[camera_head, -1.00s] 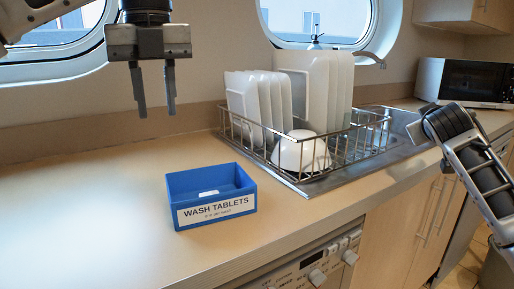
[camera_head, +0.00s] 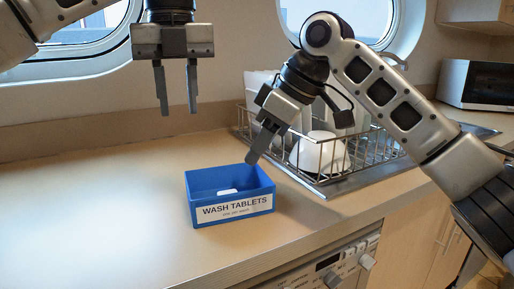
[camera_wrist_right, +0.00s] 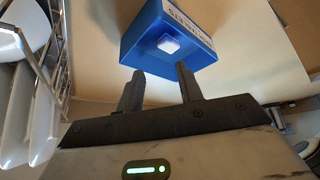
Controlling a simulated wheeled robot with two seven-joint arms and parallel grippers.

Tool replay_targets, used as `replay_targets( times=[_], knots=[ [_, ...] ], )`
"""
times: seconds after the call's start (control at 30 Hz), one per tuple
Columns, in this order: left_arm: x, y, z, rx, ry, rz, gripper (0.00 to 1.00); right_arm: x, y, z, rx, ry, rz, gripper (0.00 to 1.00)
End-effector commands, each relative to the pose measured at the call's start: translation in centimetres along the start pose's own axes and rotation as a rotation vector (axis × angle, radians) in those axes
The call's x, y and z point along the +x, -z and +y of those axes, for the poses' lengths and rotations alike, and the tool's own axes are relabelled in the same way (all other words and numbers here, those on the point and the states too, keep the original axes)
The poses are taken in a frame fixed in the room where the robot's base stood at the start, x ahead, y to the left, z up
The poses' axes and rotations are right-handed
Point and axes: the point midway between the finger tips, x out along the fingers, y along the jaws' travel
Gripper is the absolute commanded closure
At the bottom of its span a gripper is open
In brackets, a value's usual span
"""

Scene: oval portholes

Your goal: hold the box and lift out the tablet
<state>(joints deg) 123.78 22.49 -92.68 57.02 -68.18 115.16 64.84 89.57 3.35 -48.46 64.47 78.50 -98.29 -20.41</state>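The blue box (camera_head: 203,182) labelled WASH TABLETS stands upright on the counter, open at the top. A small white tablet (camera_head: 228,192) lies inside it. The box (camera_wrist_right: 140,32) and the tablet (camera_wrist_right: 168,44) also show in the right wrist view. My left gripper (camera_head: 178,108) points down, open and empty, above and behind the box. My right gripper (camera_head: 257,157) is tilted, its fingers close to the box's back right corner. In the right wrist view, the right gripper (camera_wrist_right: 158,80) is open with nothing between its fingers.
A wire dish rack (camera_head: 330,175) with white plates and a white bowl (camera_head: 318,152) stands right of the box, close behind my right gripper. A microwave (camera_head: 478,85) is at the far right. The counter (camera_head: 90,200) left of the box is clear.

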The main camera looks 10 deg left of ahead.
Motion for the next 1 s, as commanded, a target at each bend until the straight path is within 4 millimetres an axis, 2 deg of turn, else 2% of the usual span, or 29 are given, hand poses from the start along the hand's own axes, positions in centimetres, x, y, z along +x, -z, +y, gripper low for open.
replay_targets(
  times=[0.1, 0.27, 0.8, 1.0],
  knots=[
    [0.3, 0.0, 0.0, 0.001, -0.001, 0.002, 0.72, 0.4, 0.2, -1.1, -0.004, 0.042, -0.016, 0.64],
    [2.1, 0.0, 0.0, 0.004, -0.002, 0.007, 0.72, 0.5, 0.2, -1.2, -0.004, 0.047, -0.017, 0.64],
    [12.3, 0.0, 0.1, 0.0, -0.002, 0.001, 0.72, 0.5, 0.1, -1.1, -0.003, 0.044, -0.015, 0.64],
    [14.9, 0.0, 0.0, 0.0, -0.001, 0.001, 0.72, 0.4, 0.1, -1.1, -0.003, 0.044, -0.015, 0.64]
  ],
)
